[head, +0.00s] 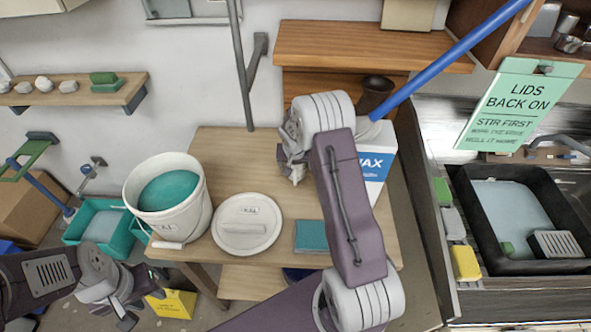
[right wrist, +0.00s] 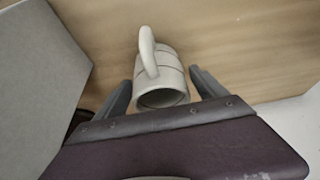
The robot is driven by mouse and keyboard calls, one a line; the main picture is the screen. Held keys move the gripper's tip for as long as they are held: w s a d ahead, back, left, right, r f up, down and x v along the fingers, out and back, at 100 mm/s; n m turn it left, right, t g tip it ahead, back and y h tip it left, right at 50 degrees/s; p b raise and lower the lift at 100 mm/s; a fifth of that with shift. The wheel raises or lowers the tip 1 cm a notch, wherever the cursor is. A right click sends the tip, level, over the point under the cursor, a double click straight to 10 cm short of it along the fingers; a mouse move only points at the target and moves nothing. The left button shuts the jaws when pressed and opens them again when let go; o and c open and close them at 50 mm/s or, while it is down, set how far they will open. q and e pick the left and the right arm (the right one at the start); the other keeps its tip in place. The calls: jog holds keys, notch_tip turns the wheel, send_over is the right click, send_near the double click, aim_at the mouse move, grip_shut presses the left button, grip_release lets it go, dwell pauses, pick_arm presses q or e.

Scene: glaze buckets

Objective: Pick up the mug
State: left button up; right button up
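A pale grey mug (right wrist: 172,80) with a dark band lies in the right wrist view, its handle towards the top and its mouth facing my palm. My right gripper (right wrist: 162,76) is open, with one finger on each side of the mug and a small gap showing at both sides. In the head view my right gripper (head: 292,165) is over the back of the wooden table, and I cannot make out the mug apart from the gripper there. My left gripper (head: 135,302) is low at the left, below the bucket; its finger opening is unclear.
On the table (head: 230,150) stand a white bucket (head: 190,215) of teal glaze, a round lid (head: 247,224), a teal block (head: 311,236) and a WAX box (head: 378,178) close beside my right arm. A black sink tray (head: 500,262) is at the right.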

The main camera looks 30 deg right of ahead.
jog(key=shift+s+r, duration=0.1)
jog(key=shift+s, duration=0.05)
jog(key=c, duration=1.5)
grip_shut()
